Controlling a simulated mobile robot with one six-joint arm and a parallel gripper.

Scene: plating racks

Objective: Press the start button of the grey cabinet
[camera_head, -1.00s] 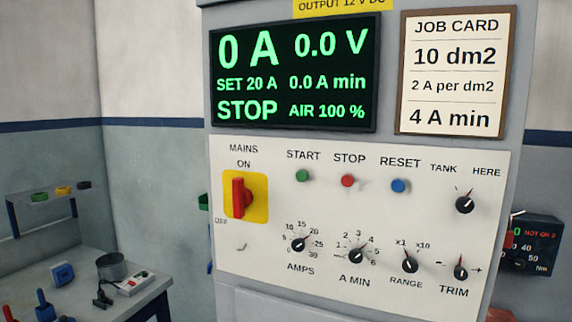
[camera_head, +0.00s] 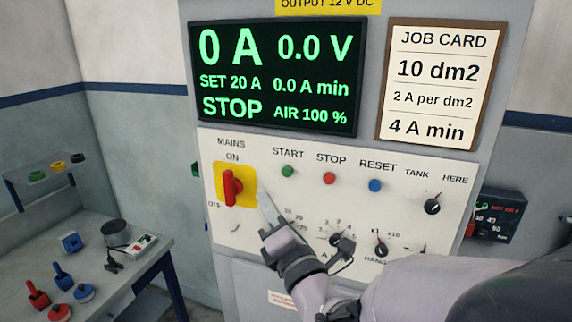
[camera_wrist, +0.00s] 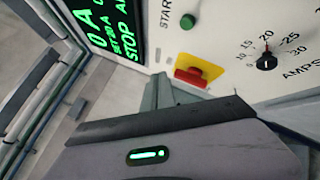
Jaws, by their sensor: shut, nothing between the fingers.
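The grey cabinet (camera_head: 500,60) stands ahead with a white control panel (camera_head: 440,163). Its green start button (camera_head: 288,171) sits under the word START; it also shows in the wrist view (camera_wrist: 188,21). My gripper (camera_head: 265,198) is shut and empty. Its tip is in front of the panel, below and left of the start button and right of the red mains switch (camera_head: 232,187). I cannot tell whether the tip touches the panel. My arm hides the amps knob in the head view; the wrist view shows that knob (camera_wrist: 267,61).
A red stop button (camera_head: 329,178) and a blue reset button (camera_head: 375,185) sit right of start. The display (camera_head: 275,75) reads STOP, SET 20 A, 0 A. A job card (camera_head: 435,85) hangs beside it. A bench (camera_head: 100,255) with several items stands at left.

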